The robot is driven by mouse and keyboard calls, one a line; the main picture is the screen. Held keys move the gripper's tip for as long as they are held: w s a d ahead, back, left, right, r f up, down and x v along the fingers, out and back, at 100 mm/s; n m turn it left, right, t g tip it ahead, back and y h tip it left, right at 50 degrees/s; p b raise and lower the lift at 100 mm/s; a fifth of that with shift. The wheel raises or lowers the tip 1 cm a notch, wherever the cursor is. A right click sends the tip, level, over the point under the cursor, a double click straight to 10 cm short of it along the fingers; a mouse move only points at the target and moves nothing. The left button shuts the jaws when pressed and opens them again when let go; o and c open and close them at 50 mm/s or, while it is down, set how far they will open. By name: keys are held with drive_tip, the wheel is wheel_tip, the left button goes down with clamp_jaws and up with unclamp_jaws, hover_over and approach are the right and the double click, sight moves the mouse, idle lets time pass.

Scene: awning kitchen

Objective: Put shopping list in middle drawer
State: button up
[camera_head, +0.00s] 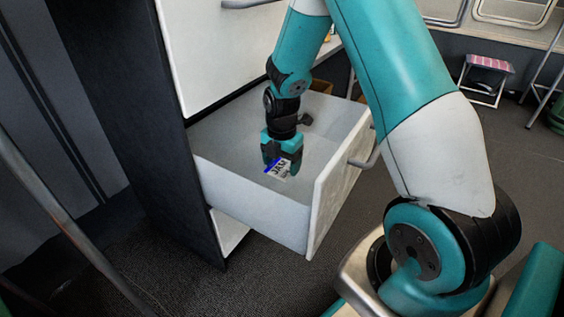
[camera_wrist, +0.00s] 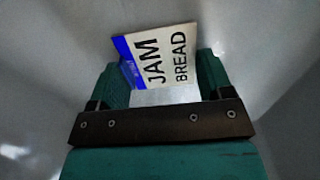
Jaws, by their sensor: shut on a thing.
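The shopping list (camera_head: 278,169) is a small white card with a blue edge. It reads "JAM" and "BREAD" in the wrist view (camera_wrist: 172,58). My gripper (camera_head: 281,163) is shut on the card and points down inside the open drawer. The wrist view shows the card between the two green fingers (camera_wrist: 168,88). The open drawer (camera_head: 255,212) is white, pulled out from the cabinet, with grey inner walls around my gripper. Whether the card touches the drawer floor cannot be told.
A closed white drawer front (camera_head: 215,50) is above the open drawer, and another white front (camera_head: 229,232) is below it. The open drawer's front panel (camera_head: 340,185) has a metal handle (camera_head: 366,158). A stool with a pink seat (camera_head: 489,64) stands at the far right.

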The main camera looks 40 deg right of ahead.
sight(280, 170)
drive_tip(key=o, duration=0.9)
drive_tip(key=shift+r, duration=0.35)
drive_tip(key=s+a+r+m+y+p, duration=0.1)
drive_tip(key=s+a+r+m+p, duration=0.1)
drive_tip(key=a+r, duration=0.45)
drive_tip(key=s+a+r+m+p, duration=0.1)
drive_tip(key=a+r+m+p, duration=0.2)
drive_tip(key=r, duration=0.6)
drive_tip(key=s+a+r+m+y, duration=0.1)
drive_tip(key=s+a+r+m, duration=0.4)
drive_tip(key=s, duration=0.4)
drive_tip(key=s+a+r+m+y, duration=0.2)
drive_tip(key=s+a+r+m, duration=0.3)
drive_tip(key=s, duration=0.5)
drive_tip(key=a, duration=0.2)
drive_tip(key=shift+s+a+r, duration=0.15)
drive_tip(key=shift+a+r, duration=0.2)
drive_tip(key=shift+a, duration=0.05)
